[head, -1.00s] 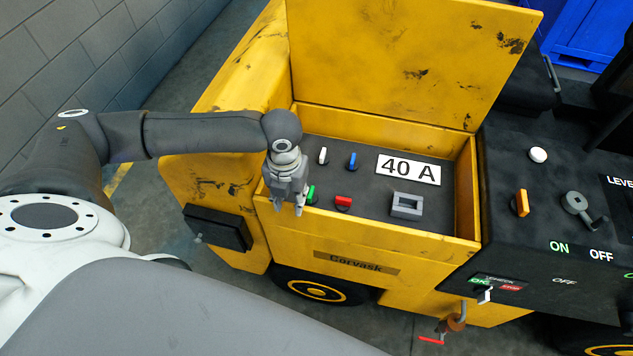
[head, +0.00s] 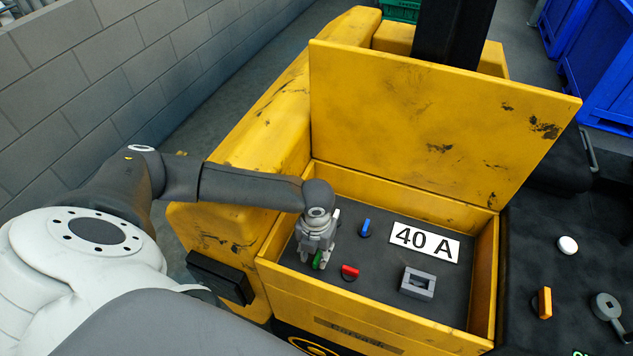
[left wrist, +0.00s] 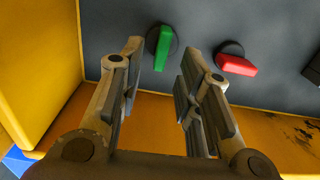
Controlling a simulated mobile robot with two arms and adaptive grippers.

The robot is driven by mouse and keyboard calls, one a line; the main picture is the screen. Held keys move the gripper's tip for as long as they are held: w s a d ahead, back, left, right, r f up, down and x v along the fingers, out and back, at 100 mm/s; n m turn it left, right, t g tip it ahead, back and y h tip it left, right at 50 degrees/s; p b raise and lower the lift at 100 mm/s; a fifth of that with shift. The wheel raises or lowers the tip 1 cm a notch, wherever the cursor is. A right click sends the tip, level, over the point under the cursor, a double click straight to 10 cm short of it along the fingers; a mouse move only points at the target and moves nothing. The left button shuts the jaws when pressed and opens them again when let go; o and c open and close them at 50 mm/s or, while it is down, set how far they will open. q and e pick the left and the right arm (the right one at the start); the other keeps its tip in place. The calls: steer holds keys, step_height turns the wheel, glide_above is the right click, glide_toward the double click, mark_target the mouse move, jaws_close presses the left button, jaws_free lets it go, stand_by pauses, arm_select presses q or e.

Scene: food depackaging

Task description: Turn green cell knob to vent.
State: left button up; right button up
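The green cell knob (head: 318,262) is on the dark panel inside the open yellow box. In the left wrist view the green knob (left wrist: 162,48) has its lever nearly upright in the picture, on a round dark base. My left gripper (head: 314,258) is over it, fingers pointing down, hiding part of it in the head view. In the left wrist view the gripper (left wrist: 163,58) is open, a finger on either side of the knob with gaps between. Whether the fingertips reach knob height is hard to tell. My right gripper is not in view.
A red knob (head: 349,272) sits close right of the green one; blue (head: 365,228) and partly hidden white (head: 337,216) knobs sit behind. A "40 A" plate (head: 425,241) and grey block (head: 417,283) are further right. Yellow box walls (head: 485,270) surround the panel; the lid (head: 435,120) stands open.

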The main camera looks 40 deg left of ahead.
mark_target(316, 259)
arm_select(q)
step_height(316, 259, down, 4)
steer(key=shift+w+r, duration=0.15)
steer(key=shift+r, duration=0.1)
steer(key=shift+f, duration=0.1)
steer(key=shift+c, duration=0.2)
jaws_close()
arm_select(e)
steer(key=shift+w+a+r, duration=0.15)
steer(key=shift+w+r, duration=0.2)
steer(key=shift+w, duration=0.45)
